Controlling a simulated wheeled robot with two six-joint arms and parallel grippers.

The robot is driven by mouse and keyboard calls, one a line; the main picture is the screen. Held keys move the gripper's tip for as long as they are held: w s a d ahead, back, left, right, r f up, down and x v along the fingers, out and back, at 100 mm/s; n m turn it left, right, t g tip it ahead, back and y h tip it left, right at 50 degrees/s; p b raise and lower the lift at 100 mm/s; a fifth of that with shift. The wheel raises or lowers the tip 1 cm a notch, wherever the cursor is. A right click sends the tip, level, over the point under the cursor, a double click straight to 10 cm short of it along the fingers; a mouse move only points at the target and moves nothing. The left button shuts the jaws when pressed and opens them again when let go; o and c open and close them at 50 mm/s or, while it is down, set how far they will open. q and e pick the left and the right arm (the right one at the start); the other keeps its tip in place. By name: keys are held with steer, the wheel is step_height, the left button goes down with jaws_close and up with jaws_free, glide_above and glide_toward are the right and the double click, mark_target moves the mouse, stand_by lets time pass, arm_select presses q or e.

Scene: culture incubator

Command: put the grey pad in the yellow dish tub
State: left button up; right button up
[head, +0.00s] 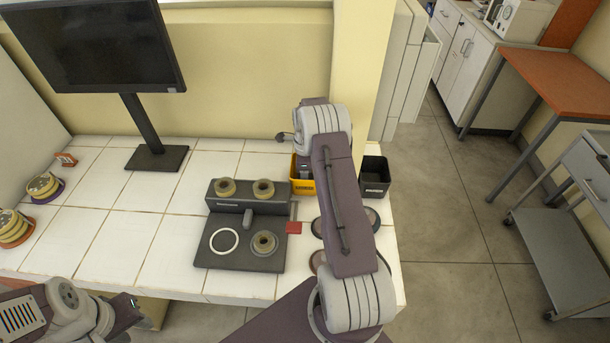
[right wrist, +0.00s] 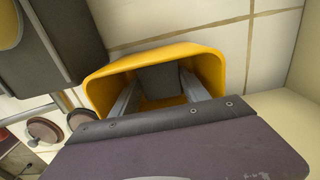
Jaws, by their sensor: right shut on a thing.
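The yellow dish tub (head: 303,186) stands on the white tiled bench, partly hidden behind my right arm in the head view. In the right wrist view the tub (right wrist: 210,62) opens toward the camera. My right gripper (right wrist: 160,88) reaches into its mouth with a finger on each side. The grey pad (right wrist: 160,80) is between the fingers, inside the tub's rim; I cannot tell whether it touches the tub floor.
A black tub (head: 374,177) stands right of the yellow one at the bench's end. A dark device (head: 215,258) with several tan rings is left of my right arm. A monitor (head: 95,45) and stacked dishes (head: 42,187) are further left. Bare tiles lie between.

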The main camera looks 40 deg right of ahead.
steer(key=o, duration=1)
steer(key=shift+s, duration=0.1)
steer(key=shift+r, duration=0.15)
step_height(320, 180, up, 12)
steer(key=shift+b, duration=0.45)
